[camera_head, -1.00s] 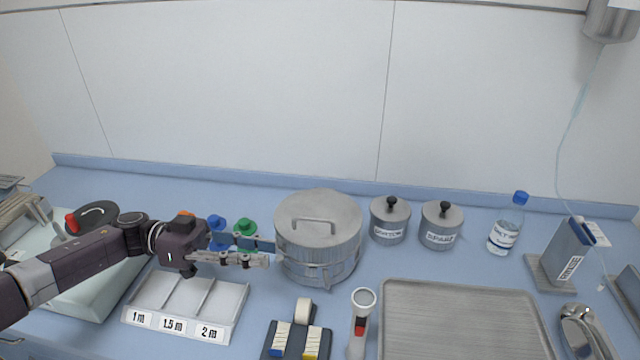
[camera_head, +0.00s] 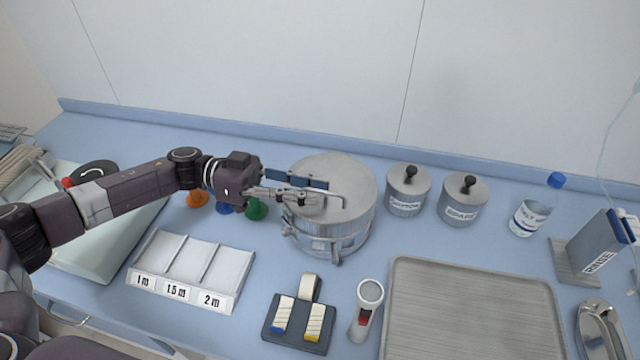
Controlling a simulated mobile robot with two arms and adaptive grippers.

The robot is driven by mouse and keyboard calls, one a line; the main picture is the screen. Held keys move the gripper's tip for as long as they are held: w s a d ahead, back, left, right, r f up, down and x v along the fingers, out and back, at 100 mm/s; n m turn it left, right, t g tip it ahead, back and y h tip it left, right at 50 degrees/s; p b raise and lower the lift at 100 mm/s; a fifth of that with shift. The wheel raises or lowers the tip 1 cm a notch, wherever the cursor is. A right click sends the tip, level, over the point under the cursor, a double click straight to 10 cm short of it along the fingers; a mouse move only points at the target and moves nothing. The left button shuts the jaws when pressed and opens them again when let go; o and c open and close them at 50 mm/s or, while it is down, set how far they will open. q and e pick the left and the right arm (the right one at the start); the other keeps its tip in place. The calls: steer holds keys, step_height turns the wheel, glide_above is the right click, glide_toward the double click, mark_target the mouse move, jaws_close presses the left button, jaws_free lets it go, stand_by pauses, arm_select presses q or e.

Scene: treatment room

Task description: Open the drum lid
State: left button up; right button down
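The drum (camera_head: 345,236) is a round grey metal vessel standing on the blue counter, with a clasp on its front side. Its flat lid (camera_head: 352,172) is on and lies level. A thin bar handle (camera_head: 342,200) rises from the lid, its right end showing. My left gripper (camera_head: 326,194) reaches in from the left over the lid, at the handle. Its two fingers are apart, one behind and one in front of the handle bar. They partly hide the handle; whether they touch it I cannot tell. My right gripper is not in view.
Two lidded canisters (camera_head: 408,190) (camera_head: 463,200) stand right of the drum. A grey tray (camera_head: 475,310), a torch-like device (camera_head: 367,310) and a dark block (camera_head: 299,325) lie in front. A labelled compartment tray (camera_head: 190,270) is front left. A green knob-like object (camera_head: 256,208) is close left.

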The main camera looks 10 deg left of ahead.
arm_select(q)
steer(key=shift+d, duration=0.85)
steer(key=shift+w, duration=0.1)
jaws_close()
